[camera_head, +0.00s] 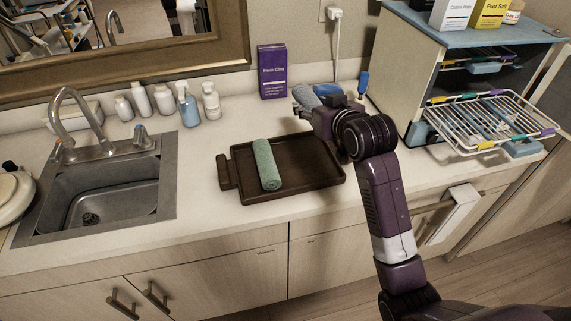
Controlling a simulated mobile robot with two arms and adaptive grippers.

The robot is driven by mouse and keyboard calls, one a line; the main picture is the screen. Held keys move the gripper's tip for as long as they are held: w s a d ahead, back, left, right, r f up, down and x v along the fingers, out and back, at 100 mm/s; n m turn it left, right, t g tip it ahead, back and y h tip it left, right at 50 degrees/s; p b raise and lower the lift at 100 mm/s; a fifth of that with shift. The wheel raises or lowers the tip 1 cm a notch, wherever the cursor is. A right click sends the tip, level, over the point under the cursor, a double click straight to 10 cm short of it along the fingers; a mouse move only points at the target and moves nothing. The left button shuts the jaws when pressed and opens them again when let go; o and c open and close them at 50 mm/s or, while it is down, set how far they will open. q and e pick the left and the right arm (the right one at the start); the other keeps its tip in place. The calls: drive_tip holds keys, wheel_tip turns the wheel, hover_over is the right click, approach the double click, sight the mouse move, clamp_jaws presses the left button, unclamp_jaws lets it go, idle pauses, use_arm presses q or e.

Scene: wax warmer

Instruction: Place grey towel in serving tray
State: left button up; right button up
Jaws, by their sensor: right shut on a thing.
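The serving tray (315,181) is dark brown and lies flat on the counter, with a handle on its left side. A rolled green towel (266,165) lies in its left part. My right gripper (303,108) is above the tray's back right area, shut on a rolled grey towel (305,95). My gripper and wrist hide part of that towel and the tray's back right corner. I cannot tell the exact gap between the towel and the counter. My left gripper is not in view.
A blue rolled item (327,89) lies behind my gripper. A purple box (272,72) stands at the wall. A sink (100,185) and several bottles (164,100) are at left. A cabinet with wire racks (490,120) stands at right. The tray's middle is clear.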

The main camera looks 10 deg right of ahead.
drive_tip(key=shift+w+a+r, duration=0.3)
drive_tip(key=shift+w+r, duration=0.3)
drive_tip(key=shift+r, duration=0.25)
drive_tip(key=shift+w+r+m+h, duration=0.2)
drive_tip(key=shift+m+h, duration=0.1)
drive_tip(key=shift+h, duration=0.2)
drive_tip(key=shift+f, duration=0.3)
drive_tip(key=p, duration=0.2)
hover_over(304, 161)
wheel_tip(304, 161, down, 14)
drive_tip(key=shift+s+r, duration=0.1)
drive_tip(key=shift+r, duration=0.1)
drive_tip(key=shift+f, duration=0.7)
wheel_tip(304, 161, down, 4)
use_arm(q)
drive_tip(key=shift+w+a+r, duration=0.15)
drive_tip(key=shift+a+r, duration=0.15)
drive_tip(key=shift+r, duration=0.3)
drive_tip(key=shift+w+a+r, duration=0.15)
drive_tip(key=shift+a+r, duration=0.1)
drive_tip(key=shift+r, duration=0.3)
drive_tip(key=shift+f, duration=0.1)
use_arm(e)
drive_tip(key=shift+f, duration=0.15)
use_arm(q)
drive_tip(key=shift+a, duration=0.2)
use_arm(e)
drive_tip(key=o, duration=1.2)
